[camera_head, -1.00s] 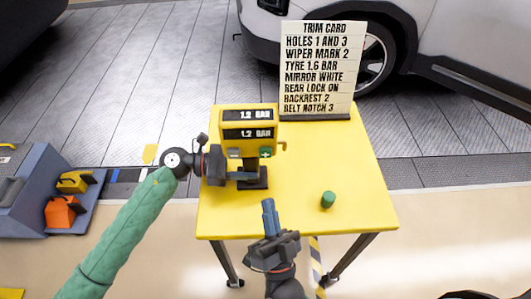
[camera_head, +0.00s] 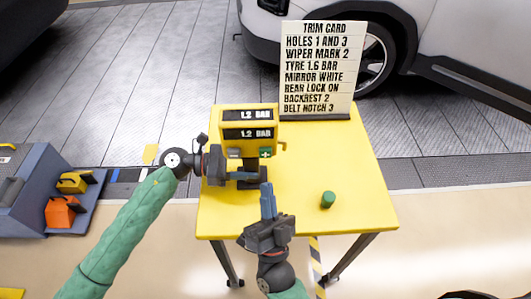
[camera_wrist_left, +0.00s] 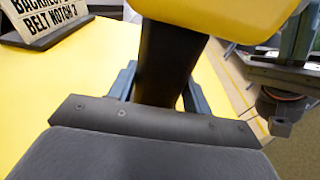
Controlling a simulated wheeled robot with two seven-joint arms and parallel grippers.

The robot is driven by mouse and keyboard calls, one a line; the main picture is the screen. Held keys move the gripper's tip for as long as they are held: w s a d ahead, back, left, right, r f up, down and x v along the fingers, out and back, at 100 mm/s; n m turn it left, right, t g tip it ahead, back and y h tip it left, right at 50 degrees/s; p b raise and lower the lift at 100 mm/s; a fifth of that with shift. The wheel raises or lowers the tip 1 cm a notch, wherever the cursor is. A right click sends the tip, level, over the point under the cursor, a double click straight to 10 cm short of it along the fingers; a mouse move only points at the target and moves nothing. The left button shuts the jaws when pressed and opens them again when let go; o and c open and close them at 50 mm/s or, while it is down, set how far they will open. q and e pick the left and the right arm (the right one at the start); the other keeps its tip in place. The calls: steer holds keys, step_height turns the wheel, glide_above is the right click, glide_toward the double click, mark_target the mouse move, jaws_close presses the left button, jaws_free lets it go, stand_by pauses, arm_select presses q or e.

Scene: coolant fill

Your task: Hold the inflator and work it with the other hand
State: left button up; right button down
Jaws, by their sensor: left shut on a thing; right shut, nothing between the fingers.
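The yellow inflator (camera_head: 234,119) stands upright on the yellow table. Its two dark displays (camera_head: 249,124) both read 1.2 BAR, and a green plus button (camera_head: 265,153) sits at its lower right. My left gripper (camera_head: 245,175) is shut on the inflator's dark post. In the left wrist view the post (camera_wrist_left: 165,65) runs between the blue fingers, below the yellow body (camera_wrist_left: 225,12). My right gripper (camera_head: 267,194) is shut and empty, its blue fingertips pointing up just below the inflator, apart from the button. In the left wrist view part of the right gripper shows at the right edge.
A trim card (camera_head: 318,68) at the table's back reads TYRE 1.6 BAR among other lines. A green cylinder (camera_head: 328,200) stands on the table (camera_head: 360,170) at right. A car (camera_head: 460,60) is behind.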

mark_target(265, 152)
steer(key=shift+w, duration=2.95)
steer(key=shift+w, duration=0.85)
stand_by(0.8)
stand_by(3.4)
